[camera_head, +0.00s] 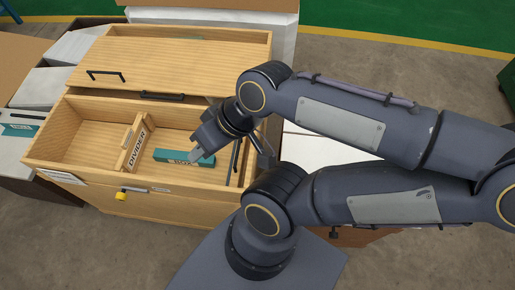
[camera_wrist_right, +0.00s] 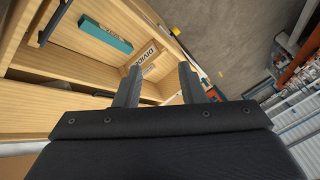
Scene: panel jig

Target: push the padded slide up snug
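No part is marked as the padded slide. An upright wooden board labelled DIVIDER (camera_head: 134,145) crosses the open drawer (camera_head: 88,143); its label also shows in the right wrist view (camera_wrist_right: 144,61). A teal block (camera_head: 178,157) lies right of the divider; it also shows in the right wrist view (camera_wrist_right: 105,34). A thin dark bar (camera_head: 234,161) is near the drawer's right end and seems to show in the right wrist view (camera_wrist_right: 55,22). My right gripper (camera_head: 196,154) is over the block's right part; contact is unclear. Its fingers (camera_wrist_right: 158,72) are apart, with nothing visible between them. My left gripper is out of view.
The wooden cabinet top (camera_head: 175,63) stands behind the open drawer. A black handle (camera_head: 106,76) is on it. A yellow knob (camera_head: 120,196) is on the drawer's front. Grey boxes (camera_head: 45,87) stand at left. Bare floor lies in front.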

